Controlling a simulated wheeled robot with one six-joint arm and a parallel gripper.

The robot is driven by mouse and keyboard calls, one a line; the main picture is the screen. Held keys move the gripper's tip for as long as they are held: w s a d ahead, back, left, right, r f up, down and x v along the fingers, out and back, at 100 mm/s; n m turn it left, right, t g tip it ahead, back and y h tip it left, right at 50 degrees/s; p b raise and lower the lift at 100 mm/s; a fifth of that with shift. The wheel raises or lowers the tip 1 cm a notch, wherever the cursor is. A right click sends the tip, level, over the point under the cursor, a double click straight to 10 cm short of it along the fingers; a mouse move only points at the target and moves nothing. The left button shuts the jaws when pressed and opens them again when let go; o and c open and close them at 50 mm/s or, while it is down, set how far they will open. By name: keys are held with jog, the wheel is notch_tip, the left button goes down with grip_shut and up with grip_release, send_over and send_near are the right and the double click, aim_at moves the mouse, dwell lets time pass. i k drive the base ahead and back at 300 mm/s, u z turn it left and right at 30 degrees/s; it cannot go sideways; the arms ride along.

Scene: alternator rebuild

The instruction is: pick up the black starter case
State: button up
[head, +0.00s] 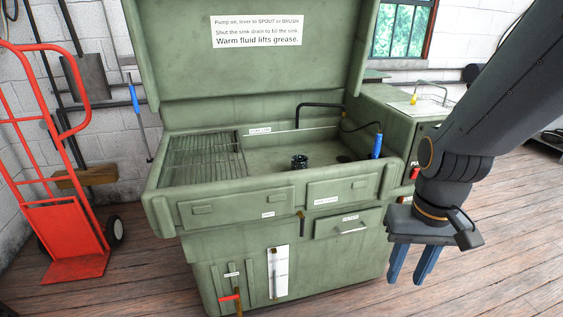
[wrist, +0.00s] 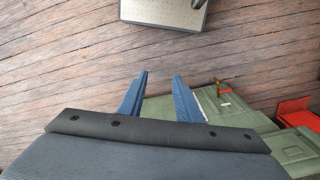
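A small black round part (head: 299,162), which looks like the starter case, sits in the sink of the green parts washer (head: 240,212), near the middle of the basin. Its fine detail is too small to make out. My gripper (head: 410,279) is at the right in the head view, pointing down, outside the washer's front right corner. Its two blue fingers are apart with nothing between them. The wrist view shows the fingers (wrist: 158,90) spread and empty above the wood floor, with part of the green washer below right. The black part is not in the wrist view.
The washer's raised lid (head: 255,75) stands behind the basin. A wire rack (head: 205,157) covers the basin's left side. A bent black spout (head: 315,106) and a blue-handled brush (head: 377,146) are at the right. A red hand truck (head: 65,225) stands left. Floor in front is clear.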

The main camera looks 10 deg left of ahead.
aim_at(300, 165)
jog(key=u, duration=0.2)
jog(key=i, duration=0.9)
jog(key=z, duration=0.05)
